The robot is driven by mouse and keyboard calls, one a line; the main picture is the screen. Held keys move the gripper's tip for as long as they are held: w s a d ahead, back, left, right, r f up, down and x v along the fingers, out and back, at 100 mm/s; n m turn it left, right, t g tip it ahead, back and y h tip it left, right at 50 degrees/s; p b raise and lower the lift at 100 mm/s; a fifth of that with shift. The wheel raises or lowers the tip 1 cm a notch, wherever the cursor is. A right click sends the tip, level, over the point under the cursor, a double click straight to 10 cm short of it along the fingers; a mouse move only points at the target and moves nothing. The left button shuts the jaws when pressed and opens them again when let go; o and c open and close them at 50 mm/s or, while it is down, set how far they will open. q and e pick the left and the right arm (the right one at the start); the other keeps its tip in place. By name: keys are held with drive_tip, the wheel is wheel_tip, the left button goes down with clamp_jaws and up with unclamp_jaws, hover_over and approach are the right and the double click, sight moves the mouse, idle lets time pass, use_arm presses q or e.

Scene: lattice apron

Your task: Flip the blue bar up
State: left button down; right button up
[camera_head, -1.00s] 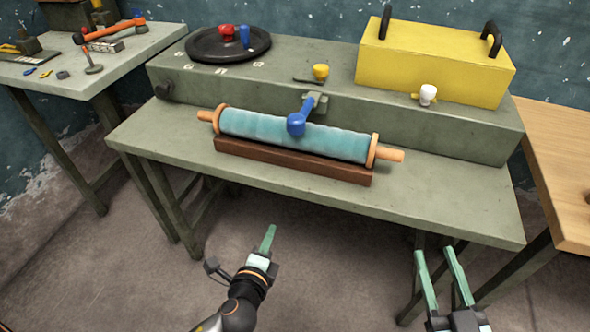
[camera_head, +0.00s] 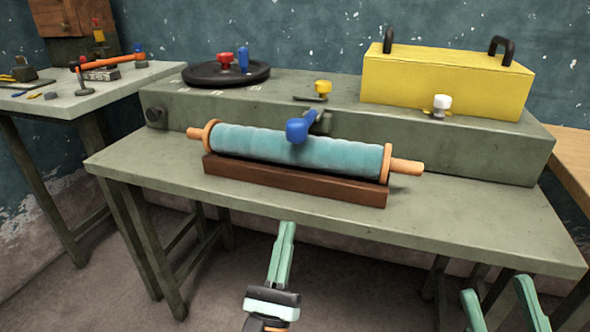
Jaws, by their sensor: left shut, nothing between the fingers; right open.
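The blue bar (camera_head: 301,128) has a thick blue knob at its near end. It juts out from a bracket on the front of the grey-green raised box and hangs over the middle of a teal roller (camera_head: 340,155). My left gripper (camera_head: 287,226) is shut and empty, in front of the table's front edge, below and apart from the bar. My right gripper (camera_head: 497,288) is open and empty at the bottom right, its lower part cut off by the picture edge.
The roller rests on a brown wooden block (camera_head: 290,183) on the green table (camera_head: 470,215). On the raised box stand a black disc (camera_head: 200,76) with red and blue knobs, a yellow knob (camera_head: 323,87), a white knob (camera_head: 441,104) and a yellow case (camera_head: 440,83). The table front is clear.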

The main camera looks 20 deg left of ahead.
use_arm(q)
drive_tip(key=x, duration=1)
drive_tip(key=r, duration=0.2)
drive_tip(key=shift+w+a+r+p, duration=0.15)
drive_tip(key=shift+w+r+p, duration=0.1)
drive_tip(key=shift+r+p, duration=0.1)
drive_tip(key=shift+w+a+r, duration=0.1)
drive_tip(key=shift+r, duration=0.5)
